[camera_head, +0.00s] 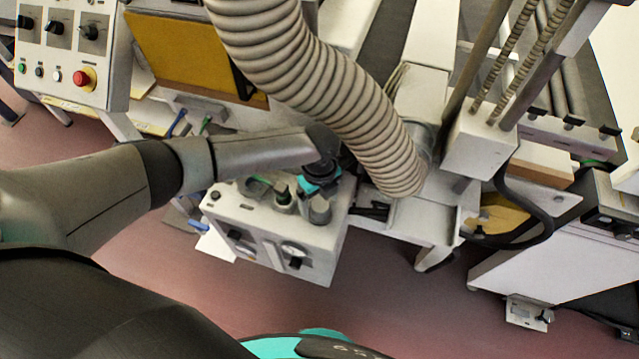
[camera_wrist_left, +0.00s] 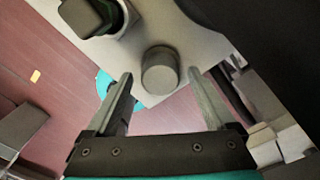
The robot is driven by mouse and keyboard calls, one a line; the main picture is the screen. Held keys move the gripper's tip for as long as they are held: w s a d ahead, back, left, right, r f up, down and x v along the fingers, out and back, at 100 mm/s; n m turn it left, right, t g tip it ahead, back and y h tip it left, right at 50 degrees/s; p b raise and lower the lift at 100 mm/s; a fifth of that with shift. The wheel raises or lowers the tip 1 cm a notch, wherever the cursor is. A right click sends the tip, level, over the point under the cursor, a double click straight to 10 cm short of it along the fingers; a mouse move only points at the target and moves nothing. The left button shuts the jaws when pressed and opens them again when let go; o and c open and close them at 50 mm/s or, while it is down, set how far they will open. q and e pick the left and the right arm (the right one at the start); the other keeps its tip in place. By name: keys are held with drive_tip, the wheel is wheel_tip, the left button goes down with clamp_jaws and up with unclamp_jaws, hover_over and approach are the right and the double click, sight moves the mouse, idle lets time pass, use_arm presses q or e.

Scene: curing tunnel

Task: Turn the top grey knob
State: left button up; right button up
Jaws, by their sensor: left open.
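A small pale control box (camera_head: 262,222) stands below my left arm in the head view. On its top, the grey knob (camera_head: 320,210) is a short round cylinder near the right end. In the left wrist view the grey knob (camera_wrist_left: 160,72) lies between the two fingertips in the picture, with space on both sides. My left gripper (camera_head: 322,186) is open over the right part of the box top; its fingers are mostly hidden in the head view. Whether the fingers are level with the knob I cannot tell. My right gripper is not in view.
A dark selector knob (camera_head: 283,197) stands beside the grey one on the box top. More knobs sit on the box front. A ribbed hose (camera_head: 335,95) hangs close to the right of my left wrist. A panel with a red button (camera_head: 84,77) is at upper left.

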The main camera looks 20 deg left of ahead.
sight(319, 205)
use_arm(q)
wheel_tip(319, 205, up, 10)
drive_tip(key=p, duration=0.1)
drive_tip(key=shift+r, duration=0.2)
drive_tip(key=shift+s, duration=0.1)
idle(0.5)
